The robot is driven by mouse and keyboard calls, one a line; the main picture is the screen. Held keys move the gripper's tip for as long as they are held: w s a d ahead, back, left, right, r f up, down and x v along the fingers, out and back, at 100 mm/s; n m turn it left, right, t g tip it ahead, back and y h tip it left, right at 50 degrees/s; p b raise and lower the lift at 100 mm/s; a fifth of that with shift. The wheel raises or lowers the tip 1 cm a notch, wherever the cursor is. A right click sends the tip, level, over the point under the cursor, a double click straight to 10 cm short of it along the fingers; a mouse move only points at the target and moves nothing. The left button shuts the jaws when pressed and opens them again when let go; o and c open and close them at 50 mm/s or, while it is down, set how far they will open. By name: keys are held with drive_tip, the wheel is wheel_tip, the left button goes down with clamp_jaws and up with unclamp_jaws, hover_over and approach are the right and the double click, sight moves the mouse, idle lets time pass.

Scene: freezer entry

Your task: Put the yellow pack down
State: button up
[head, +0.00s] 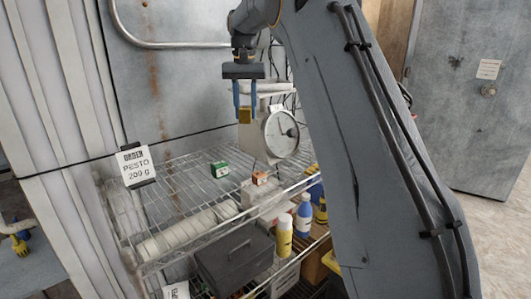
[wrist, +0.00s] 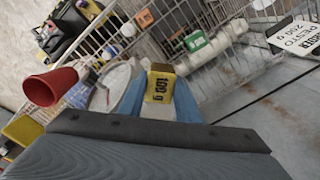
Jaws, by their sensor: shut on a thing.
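The yellow pack (wrist: 160,88), marked 100 g, is held between the blue fingers of my gripper (wrist: 158,100) in the wrist view. In the head view the small yellow pack (head: 244,116) sits between the fingertips of my gripper (head: 245,108), in front of the scale. My gripper is shut on it, high above the wire shelf (head: 175,200). A round dial scale (head: 282,134) stands on the shelf, close behind and to the right of the gripper in the head view. My arm covers part of the scene to its right.
A green pack (head: 219,169) and an orange-red pack (head: 260,178) stand on the upper shelf. A tag reading "ORDER PESTO 200 g" (head: 135,164) hangs at its left. A dark box (head: 234,258) and bottles (head: 285,235) are lower down. A red cone-shaped thing (wrist: 52,85) shows in the wrist view.

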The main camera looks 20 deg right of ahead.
drive_tip(key=f+p, duration=0.1)
drive_tip(key=f, duration=0.3)
drive_tip(key=f+p, duration=0.1)
drive_tip(key=f, duration=0.3)
drive_tip(key=f+p, duration=0.1)
drive_tip(key=f, duration=0.3)
drive_tip(key=shift+s+a+f, duration=0.1)
drive_tip(key=shift+a+f, duration=0.15)
drive_tip(key=shift+a, duration=0.1)
drive_tip(key=shift+f+p, duration=0.7)
drive_tip(key=shift+f, duration=1.7)
drive_tip(key=shift+f, duration=0.1)
drive_tip(key=o, duration=1.1)
